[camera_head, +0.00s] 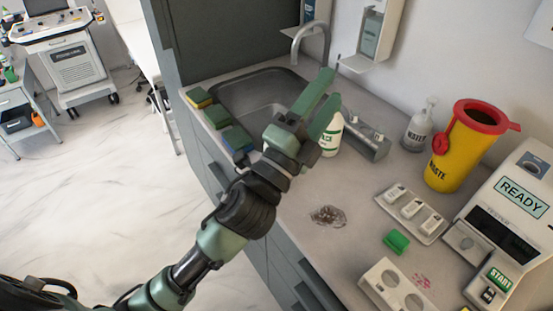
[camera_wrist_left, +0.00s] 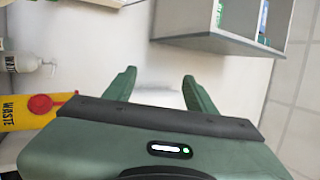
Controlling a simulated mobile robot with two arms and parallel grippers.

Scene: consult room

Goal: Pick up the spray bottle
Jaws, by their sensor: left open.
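My left gripper (camera_head: 332,86) is open and empty, its green fingers pointing up and away over the counter by the sink. In the left wrist view its fingertips (camera_wrist_left: 159,76) have only pale wall between them. A white bottle with green lettering (camera_head: 332,138) stands on the counter right beside and behind the fingers; its top is hidden by them. A clear bottle with a white nozzle top (camera_head: 419,126) stands upright farther right, next to the yellow bin; it also shows in the left wrist view (camera_wrist_left: 24,63). I cannot tell for sure which one is the spray bottle.
A yellow waste bin with red lid (camera_head: 449,160), a white analyser (camera_head: 505,215), a tray of small boxes (camera_head: 412,212) and a green block (camera_head: 396,241) occupy the counter's right. Sink (camera_head: 262,95) and tap (camera_head: 322,32) lie behind the gripper. A dark stain (camera_head: 328,215) marks the open counter.

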